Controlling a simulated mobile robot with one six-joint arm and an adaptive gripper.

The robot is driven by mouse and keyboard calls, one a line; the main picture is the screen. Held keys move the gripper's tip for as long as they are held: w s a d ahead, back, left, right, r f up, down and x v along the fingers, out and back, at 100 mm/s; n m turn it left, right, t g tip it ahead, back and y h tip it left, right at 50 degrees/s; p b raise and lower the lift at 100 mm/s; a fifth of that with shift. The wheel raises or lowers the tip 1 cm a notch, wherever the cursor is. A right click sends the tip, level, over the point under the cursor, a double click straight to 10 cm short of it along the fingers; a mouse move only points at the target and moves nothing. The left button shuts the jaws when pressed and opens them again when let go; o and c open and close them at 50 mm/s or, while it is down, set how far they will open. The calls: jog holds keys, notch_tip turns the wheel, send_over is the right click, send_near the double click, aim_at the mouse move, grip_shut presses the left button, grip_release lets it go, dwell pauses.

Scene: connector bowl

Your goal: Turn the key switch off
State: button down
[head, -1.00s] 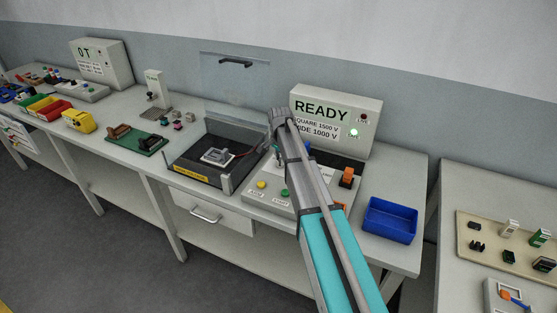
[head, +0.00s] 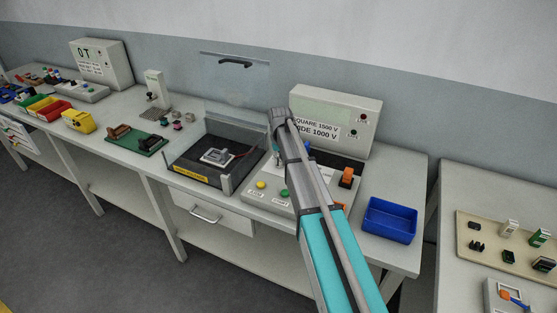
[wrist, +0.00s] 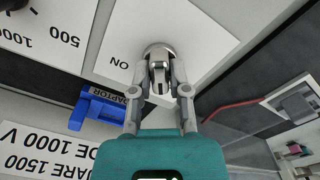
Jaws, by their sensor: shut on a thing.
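The key switch (wrist: 158,50) shows in the wrist view as a round metal collar with a grey key in it, mounted on the pale panel. A white label beside it reads ON, upside down in this view. My gripper (wrist: 158,88) is shut on the key, one finger on each side. In the head view my arm covers the key switch and gripper. The tester display box (head: 335,110) there has a blank screen and unlit lamps above and beside its voltage label.
A blue adaptor (wrist: 98,108) is close to the left finger in the wrist view. The open test chamber (head: 205,165) with its raised clear lid (head: 235,82) is left of my arm. A blue bin (head: 390,220) and orange switch (head: 347,177) are to the right.

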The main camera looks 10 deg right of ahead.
jog(key=shift+w+n, duration=0.2)
jog(key=shift+n, duration=0.9)
jog(key=c, duration=0.7)
grip_release()
jog(key=shift+o, duration=0.5)
jog(key=shift+s, duration=0.1)
jog(key=shift+r, duration=0.1)
